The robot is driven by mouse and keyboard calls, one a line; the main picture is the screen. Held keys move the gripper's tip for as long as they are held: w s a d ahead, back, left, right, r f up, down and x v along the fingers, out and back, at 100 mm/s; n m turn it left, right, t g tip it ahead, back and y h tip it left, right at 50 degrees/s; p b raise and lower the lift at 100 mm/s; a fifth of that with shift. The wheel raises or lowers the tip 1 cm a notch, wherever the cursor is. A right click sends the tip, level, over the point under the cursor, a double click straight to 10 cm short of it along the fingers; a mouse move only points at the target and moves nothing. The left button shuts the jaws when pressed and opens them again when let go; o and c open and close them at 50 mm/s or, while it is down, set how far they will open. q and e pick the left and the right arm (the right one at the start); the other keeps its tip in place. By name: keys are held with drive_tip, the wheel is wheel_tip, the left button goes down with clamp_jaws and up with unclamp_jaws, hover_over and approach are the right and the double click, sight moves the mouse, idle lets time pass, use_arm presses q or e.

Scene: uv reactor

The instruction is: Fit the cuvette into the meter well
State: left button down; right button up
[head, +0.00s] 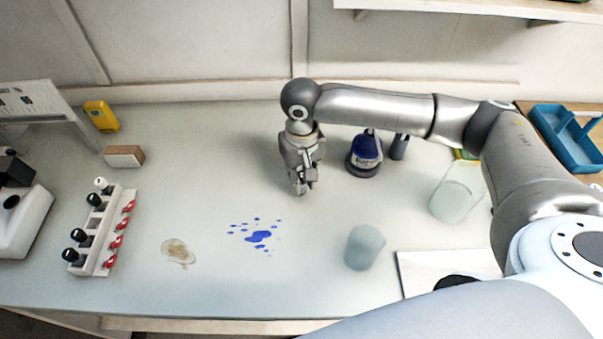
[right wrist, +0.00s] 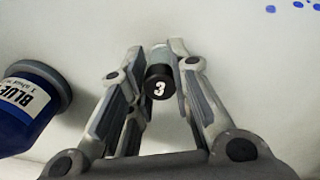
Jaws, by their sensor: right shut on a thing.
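My right gripper (head: 302,186) points down over the middle of the bench, behind the blue spill. In the right wrist view, the right gripper (right wrist: 163,62) is shut on a cuvette (right wrist: 160,85) with a black cap marked 3. The cuvette's grey body shows between the fingers, with its lower end hidden by the cap. In the head view I cannot make the cuvette out clearly. A white device with black parts (head: 28,222) stands at the left edge, cut off by the frame; I cannot tell if it is the meter, and no well shows. My left gripper is not in view.
A frosted beaker (head: 364,248) and a clear beaker (head: 452,203) stand at right.

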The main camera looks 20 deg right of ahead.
drive_tip(key=shift+f, duration=0.1)
drive_tip(key=o, duration=0.9)
